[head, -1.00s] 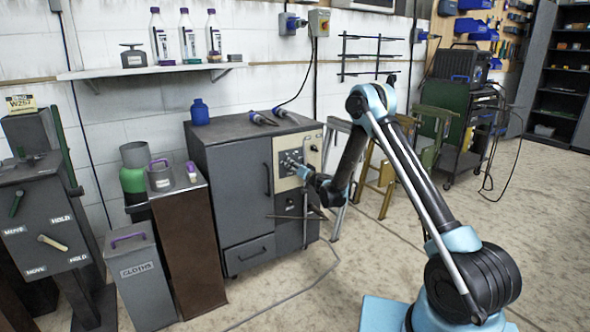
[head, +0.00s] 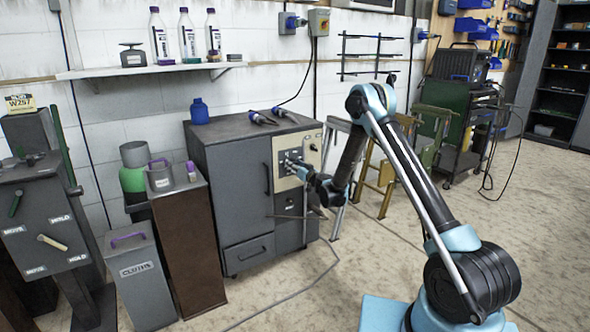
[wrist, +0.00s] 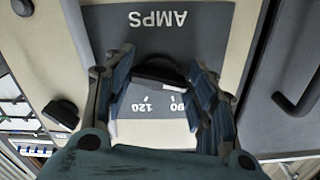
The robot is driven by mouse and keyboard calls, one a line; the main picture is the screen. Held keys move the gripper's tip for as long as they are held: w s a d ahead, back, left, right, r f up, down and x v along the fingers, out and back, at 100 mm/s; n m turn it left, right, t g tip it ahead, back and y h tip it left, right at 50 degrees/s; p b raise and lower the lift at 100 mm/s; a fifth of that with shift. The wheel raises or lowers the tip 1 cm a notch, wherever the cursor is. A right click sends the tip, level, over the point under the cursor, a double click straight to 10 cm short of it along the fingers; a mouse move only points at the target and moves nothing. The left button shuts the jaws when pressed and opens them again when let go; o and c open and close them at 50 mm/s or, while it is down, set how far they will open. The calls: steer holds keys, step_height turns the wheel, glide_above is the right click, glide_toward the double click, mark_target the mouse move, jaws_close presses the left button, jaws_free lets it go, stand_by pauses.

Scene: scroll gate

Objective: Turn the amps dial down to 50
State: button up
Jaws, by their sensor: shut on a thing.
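The amps dial (wrist: 158,72) is a black knob on a dark plate (wrist: 205,25) marked AMPS, which appears upside down in the wrist view.
Another black knob (wrist: 62,112) sits on the panel left of the dial in the wrist view. A dark handle (wrist: 298,90) is on the right.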

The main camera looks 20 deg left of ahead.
steer(key=o, duration=1)
steer(key=shift+w, duration=0.1)
steer(key=shift+o, duration=0.2)
steer(key=v, duration=0.7)
steer(key=shift+d, duration=0.15)
